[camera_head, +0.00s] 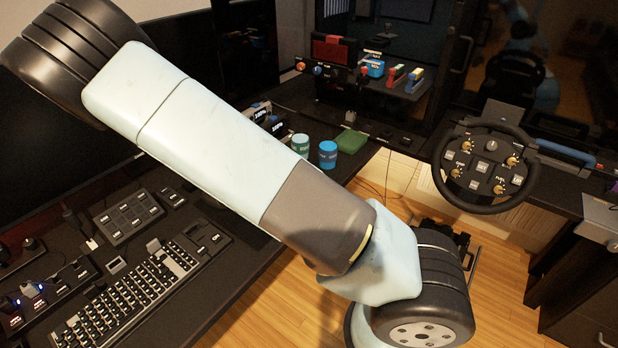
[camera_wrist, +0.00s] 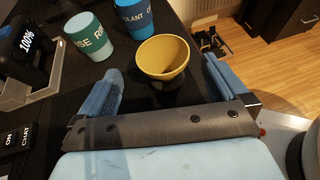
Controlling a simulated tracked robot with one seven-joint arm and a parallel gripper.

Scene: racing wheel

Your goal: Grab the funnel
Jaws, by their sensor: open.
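The funnel (camera_wrist: 163,57) is a yellow cone with a wide open mouth and a dark lower part, upright on the black desk in the wrist view. My gripper (camera_wrist: 161,68) is open, with one blue finger to the left of the funnel and one to the right. The funnel sits ahead of the palm, around the line between the fingertips. I see a gap on each side, and I cannot tell the exact height of the fingers against it. In the head view my arm hides the funnel and my gripper.
A teal cup (camera_wrist: 90,36) and a blue cup (camera_wrist: 135,18) stand just behind the funnel to the left. A device showing 100% (camera_wrist: 28,42) is at far left. The desk edge is close on the right. A keyboard (camera_head: 130,300) and a racing wheel (camera_head: 485,165) stand farther off.

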